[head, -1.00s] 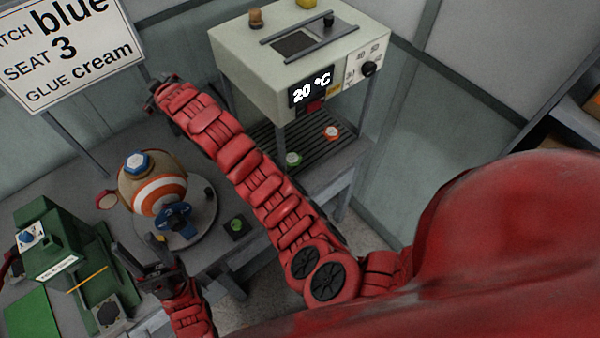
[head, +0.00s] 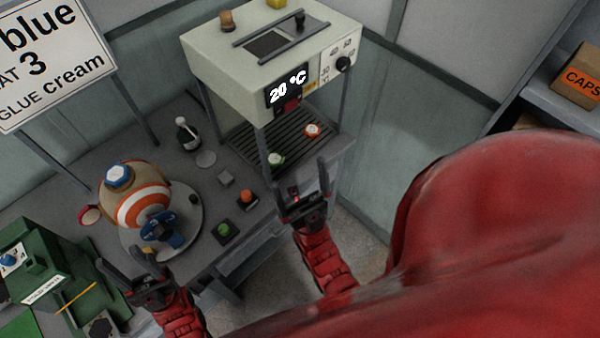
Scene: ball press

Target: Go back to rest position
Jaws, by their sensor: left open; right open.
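My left gripper (head: 128,268) is open and empty at the lower left, in front of the round base and beside the green press. My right gripper (head: 302,187) is open and empty, its fingers pointing up at the front edge of the bench below the heater box. The orange, white and tan ball (head: 143,207) with a blue hexagonal cap (head: 118,176) sits on the grey round base (head: 190,225), with a blue clamp-like part (head: 160,230) at its front. Neither gripper touches the ball.
The heater box (head: 265,60) reading 20 °C stands over a slatted rack (head: 275,140). A green button (head: 223,229), an orange button (head: 246,197) and a bottle (head: 187,135) stand on the bench. The green press (head: 45,265) is at left, a sign (head: 50,60) behind.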

